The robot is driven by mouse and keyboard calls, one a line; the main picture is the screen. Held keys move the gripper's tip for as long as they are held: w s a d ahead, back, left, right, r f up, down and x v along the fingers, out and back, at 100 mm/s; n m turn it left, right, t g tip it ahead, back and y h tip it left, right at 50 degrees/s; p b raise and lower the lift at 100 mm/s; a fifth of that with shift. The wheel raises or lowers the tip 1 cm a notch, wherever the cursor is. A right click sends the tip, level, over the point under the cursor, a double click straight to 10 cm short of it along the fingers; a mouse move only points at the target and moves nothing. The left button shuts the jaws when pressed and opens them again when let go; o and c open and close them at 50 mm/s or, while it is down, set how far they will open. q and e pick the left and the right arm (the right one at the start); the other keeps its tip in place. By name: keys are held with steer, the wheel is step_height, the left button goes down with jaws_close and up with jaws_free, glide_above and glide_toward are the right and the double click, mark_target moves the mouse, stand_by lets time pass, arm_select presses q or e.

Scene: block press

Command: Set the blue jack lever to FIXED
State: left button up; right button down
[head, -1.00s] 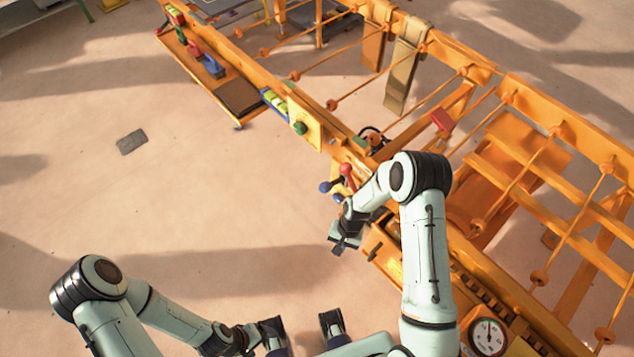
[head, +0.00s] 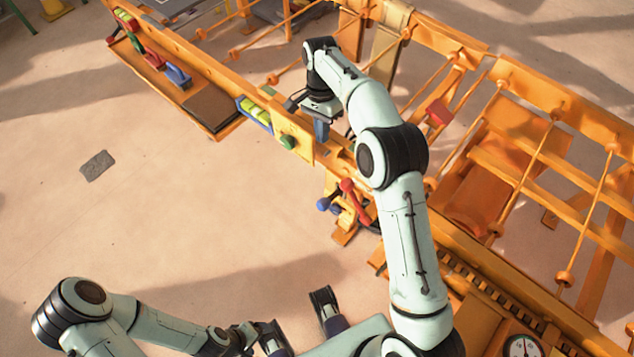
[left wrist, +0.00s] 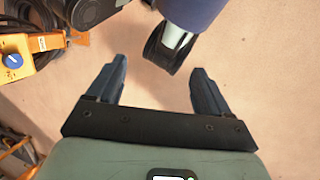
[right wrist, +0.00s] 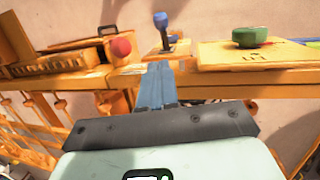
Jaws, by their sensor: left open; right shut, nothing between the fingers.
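A blue-knobbed lever (head: 323,204) projects from the near side of the orange frame in the head view, beside a red-knobbed lever (head: 347,186). In the right wrist view a blue-knobbed lever (right wrist: 161,20) stands upright on a small plate, just beyond my fingertips. No FIXED marking is readable. My right gripper (head: 321,135) is over the frame beside the yellow panel. Its fingers are shut and empty, and also show in the right wrist view (right wrist: 157,68). My left gripper (left wrist: 160,75) is open and empty, low and away from the levers.
The yellow panel (head: 304,148) carries a green knob (head: 288,142), also seen in the right wrist view (right wrist: 250,37). A red ball (right wrist: 121,47) is left of the blue lever there. A gauge (head: 523,347) is at lower right. Open floor lies left of the frame.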

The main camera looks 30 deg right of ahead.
arm_select(q)
steer(key=f+b, duration=0.1)
steer(key=b, duration=0.1)
steer(key=w+f+b, duration=0.1)
steer(key=f+b, duration=0.1)
steer(key=shift+w+f+t, duration=0.2)
steer(key=shift+f+t, duration=0.05)
steer(key=shift+t, duration=0.05)
arm_select(e)
glide_toward(321, 202)
steer(key=x, duration=0.4)
steer(key=d+x, duration=0.1)
steer(key=x, duration=0.1)
steer(key=shift+s+f, duration=0.15)
steer(key=shift+f, duration=0.3)
steer(key=shift+a, duration=0.1)
